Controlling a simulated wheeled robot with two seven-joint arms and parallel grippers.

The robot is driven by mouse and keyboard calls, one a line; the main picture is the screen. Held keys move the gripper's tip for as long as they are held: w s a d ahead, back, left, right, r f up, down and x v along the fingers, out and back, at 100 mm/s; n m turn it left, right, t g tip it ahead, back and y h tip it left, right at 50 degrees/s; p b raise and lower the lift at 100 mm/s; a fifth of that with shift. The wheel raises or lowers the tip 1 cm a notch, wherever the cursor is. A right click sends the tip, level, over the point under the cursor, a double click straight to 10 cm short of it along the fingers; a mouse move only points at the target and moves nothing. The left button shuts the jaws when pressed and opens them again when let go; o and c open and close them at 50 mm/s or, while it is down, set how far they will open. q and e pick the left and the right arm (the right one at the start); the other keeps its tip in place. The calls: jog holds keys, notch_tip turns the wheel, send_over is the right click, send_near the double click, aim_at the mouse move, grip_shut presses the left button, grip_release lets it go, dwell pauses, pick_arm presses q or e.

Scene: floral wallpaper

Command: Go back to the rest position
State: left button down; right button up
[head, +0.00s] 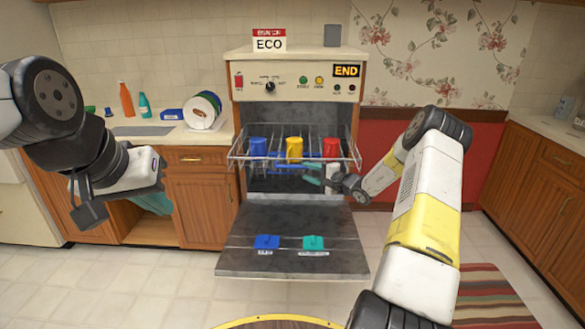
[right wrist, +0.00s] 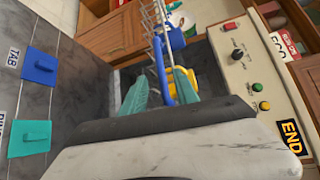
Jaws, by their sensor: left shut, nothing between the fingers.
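My left gripper (head: 155,203), with teal fingers, hangs shut and empty in front of the open lower cabinet at the left. My right gripper (head: 313,175) is at the front of the dishwasher rack, just below the red cup. In the right wrist view its two teal fingers (right wrist: 160,95) stand apart, with a blue bar (right wrist: 158,68) of the rack showing between them. I cannot tell whether they touch the bar. The wire rack (head: 352,158) is pulled out and carries a blue cup (head: 258,147), a yellow cup (head: 294,149) and a red cup (head: 331,148).
The dishwasher door (head: 290,240) is folded down, with a blue tab (head: 267,242) and a teal tab (head: 313,243) on it. An END display (head: 346,71) is lit. Plates (head: 203,110) and bottles (head: 127,100) stand on the left counter. A round table edge (head: 278,320) is in front.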

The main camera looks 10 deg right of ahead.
jog(key=shift+s+d+r, duration=0.1)
jog(key=shift+s+d, duration=0.15)
jog(key=shift+s, duration=0.2)
jog(key=s+a+r+n+g, duration=0.95)
jog(key=s+a+r, duration=0.65)
jog(key=s+r, duration=0.25)
jog(key=s+d+r+n+h, duration=0.1)
jog(key=s+d+h, duration=0.1)
jog(key=s, duration=0.7)
jog(key=s+d+r+n+t+h, duration=0.1)
jog(key=s+d+r+h, duration=0.1)
jog(key=s, duration=0.7)
jog(key=s+d+r+n+t+h, duration=0.1)
jog(key=s+d+r+n+h, duration=0.1)
jog(key=s, duration=0.7)
jog(key=shift+s+d+h, duration=0.4)
jog(key=shift+d+h, duration=0.1)
jog(key=shift+d, duration=0.2)
